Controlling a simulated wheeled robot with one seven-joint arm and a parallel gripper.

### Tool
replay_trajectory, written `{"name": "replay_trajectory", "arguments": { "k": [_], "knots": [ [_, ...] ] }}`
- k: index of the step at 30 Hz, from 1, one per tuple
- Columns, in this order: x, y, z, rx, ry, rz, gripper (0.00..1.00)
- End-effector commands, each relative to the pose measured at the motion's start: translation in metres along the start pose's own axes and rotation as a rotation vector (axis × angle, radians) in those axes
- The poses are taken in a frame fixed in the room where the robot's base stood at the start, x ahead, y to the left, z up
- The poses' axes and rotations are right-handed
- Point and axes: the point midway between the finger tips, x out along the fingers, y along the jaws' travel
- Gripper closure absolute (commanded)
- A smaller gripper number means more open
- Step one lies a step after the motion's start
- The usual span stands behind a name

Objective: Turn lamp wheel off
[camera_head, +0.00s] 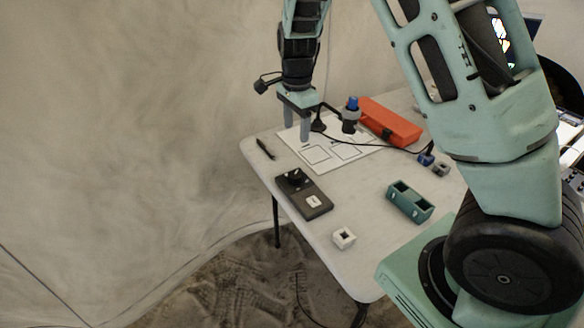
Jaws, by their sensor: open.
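A dark control box (318,208) lies flat near the table's left edge. A black knob or wheel (294,176) stands on its far half, and a white square (313,202) is set in its near half. A small dark lamp-like device (350,118) with a blue top stands farther back, joined to a thin dark arm and cable. Whether the lamp is lit cannot be told. My gripper (296,130) points down over the far left of the table, beyond the control box and apart from it. Its two fingers are spread and empty.
A white printed sheet (346,151) lies below and right of my gripper. An orange case (390,121) is behind it. A black pen-like object (265,149), a green two-hole block (409,201) and a white hollow cube (343,238) lie on the table (375,210). Fabric walls stand at left.

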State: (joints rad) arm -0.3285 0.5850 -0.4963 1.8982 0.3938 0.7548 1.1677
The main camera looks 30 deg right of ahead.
Motion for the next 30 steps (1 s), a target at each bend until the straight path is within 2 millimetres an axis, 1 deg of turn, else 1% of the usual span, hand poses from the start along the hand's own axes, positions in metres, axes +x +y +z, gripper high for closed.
{"name": "replay_trajectory", "arguments": {
  "k": [1, 9, 15, 18, 21, 24, 30],
  "knots": [
    [0.012, 0.001, -0.001, 0.001, 0.001, 0.006, 0.43],
    [0.068, 0.002, -0.001, 0.0, 0.001, 0.005, 0.43],
    [0.108, 0.001, 0.0, -0.002, -0.001, 0.004, 0.43],
    [0.125, 0.002, 0.0, -0.002, -0.001, 0.004, 0.43],
    [0.137, 0.001, 0.0, -0.003, -0.001, 0.002, 0.43],
    [0.145, 0.001, 0.0, -0.004, 0.0, 0.002, 0.43],
    [0.15, 0.001, 0.001, -0.004, -0.001, 0.0, 0.43]
  ]
}}
